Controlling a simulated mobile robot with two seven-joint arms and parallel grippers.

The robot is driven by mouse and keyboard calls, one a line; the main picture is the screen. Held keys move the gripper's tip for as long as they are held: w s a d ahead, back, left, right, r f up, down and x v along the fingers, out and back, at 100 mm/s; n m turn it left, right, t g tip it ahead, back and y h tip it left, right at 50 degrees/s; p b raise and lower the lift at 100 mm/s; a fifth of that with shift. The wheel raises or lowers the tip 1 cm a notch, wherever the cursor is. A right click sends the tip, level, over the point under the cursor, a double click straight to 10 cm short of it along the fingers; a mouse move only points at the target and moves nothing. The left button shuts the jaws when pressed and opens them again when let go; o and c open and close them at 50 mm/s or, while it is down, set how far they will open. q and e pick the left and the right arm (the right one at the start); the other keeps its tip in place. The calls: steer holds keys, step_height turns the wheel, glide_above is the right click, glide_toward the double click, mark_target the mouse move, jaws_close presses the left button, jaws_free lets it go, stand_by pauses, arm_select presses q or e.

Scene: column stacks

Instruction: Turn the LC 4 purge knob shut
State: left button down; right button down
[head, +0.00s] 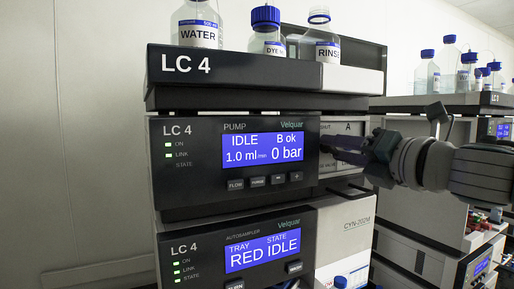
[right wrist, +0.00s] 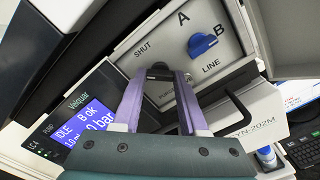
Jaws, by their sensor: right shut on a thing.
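The LC 4 pump module (head: 180,190) shows IDLE, B ok, 1.0 ml/min and 0 bar on its blue screen (head: 262,146). The right wrist view shows a valve panel (right wrist: 228,28) beside the screen, with the word SHUT. The small dark purge knob (right wrist: 158,71) is on this panel, near that word. My right gripper (right wrist: 160,76) has its two purple fingers closed on the knob. In the head view my right gripper (head: 338,148) reaches in from the right at the module's side, and the knob is hidden. The fingers cover where the knob points. My left gripper is not in view.
A blue selector knob (right wrist: 202,44) among the marks A, B and LINE sits close to the right finger. Bottles (head: 197,27) stand on top of the stack. Another stack (head: 440,100) stands at right, behind my arm.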

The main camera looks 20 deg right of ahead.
steer(key=m, duration=0.6)
steer(key=shift+m+p, duration=0.35)
steer(key=shift+m, duration=1.15)
steer(key=c, duration=0.7)
jaws_free()
steer(key=shift+m, duration=0.3)
steer(key=shift+s, duration=0.1)
